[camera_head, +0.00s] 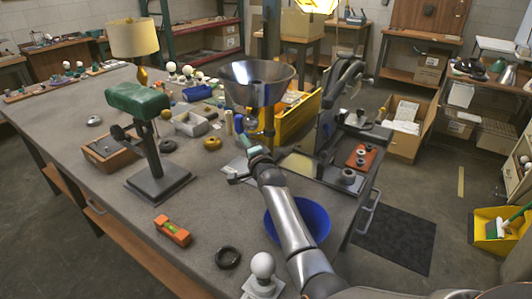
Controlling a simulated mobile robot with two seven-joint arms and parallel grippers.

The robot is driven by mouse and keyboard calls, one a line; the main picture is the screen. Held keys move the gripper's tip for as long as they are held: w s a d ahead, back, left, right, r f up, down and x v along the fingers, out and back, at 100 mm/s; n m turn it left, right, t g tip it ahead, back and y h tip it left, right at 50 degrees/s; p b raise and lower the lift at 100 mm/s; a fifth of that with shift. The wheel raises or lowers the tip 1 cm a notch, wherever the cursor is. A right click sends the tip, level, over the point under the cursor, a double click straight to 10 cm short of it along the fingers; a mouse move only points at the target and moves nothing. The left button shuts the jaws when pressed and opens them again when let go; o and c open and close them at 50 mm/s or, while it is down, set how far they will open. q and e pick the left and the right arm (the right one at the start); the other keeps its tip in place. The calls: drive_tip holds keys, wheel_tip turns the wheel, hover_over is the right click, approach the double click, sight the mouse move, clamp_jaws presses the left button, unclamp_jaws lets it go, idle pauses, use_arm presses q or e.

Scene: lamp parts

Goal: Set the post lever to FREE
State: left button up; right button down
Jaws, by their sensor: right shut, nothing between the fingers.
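A black post (152,158) stands upright on a square dark base (160,182) on the grey bench, with a green cushion (137,100) on top. A small dark knob or lever (117,131) sticks out at its left side. I cannot read any FREE marking. My right gripper (233,179) is shut and empty, low over the bench to the right of the post base and apart from it. My right arm comes in from the lower right. My left gripper is not in view.
A metal funnel-shaped shade (257,83) stands beyond my right gripper. A blue bowl (312,222) lies partly behind my arm. An orange level (172,231), a black ring (228,258) and a white ball on a stand (262,266) lie nearer. The bench's front left is clear.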

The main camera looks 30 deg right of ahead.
drive_tip(key=s+a+p, duration=0.1)
drive_tip(key=s+p, duration=0.8)
drive_tip(key=s, duration=0.2)
drive_tip(key=shift+s+r, duration=0.25)
drive_tip(key=shift+s, duration=0.15)
